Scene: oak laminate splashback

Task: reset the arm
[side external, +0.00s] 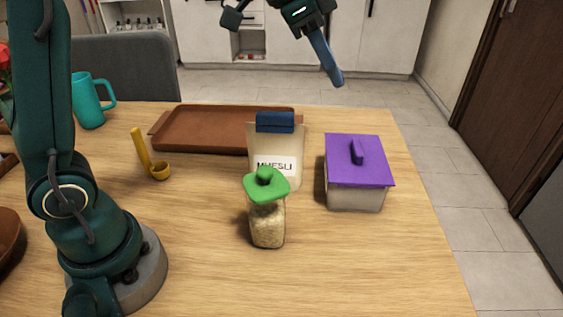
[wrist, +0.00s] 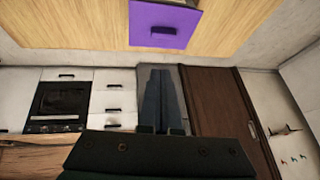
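My gripper (side external: 336,80) is high above the back of the table at the top of the side view, with its blue fingers pointing down and to the right. In the wrist view its two fingers (wrist: 161,75) lie side by side with no object between them. It is apart from everything on the table. The upper part of the gripper and the wrist are cut off by the top edge of the side view.
On the table (side external: 350,265) stand a green-lidded jar (side external: 268,225), a muesli bag (side external: 290,180) with a blue clip, a purple-lidded container (side external: 355,195), a brown tray (side external: 200,148), a yellow scoop (side external: 142,150) and a teal mug (side external: 90,103). The front right is clear.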

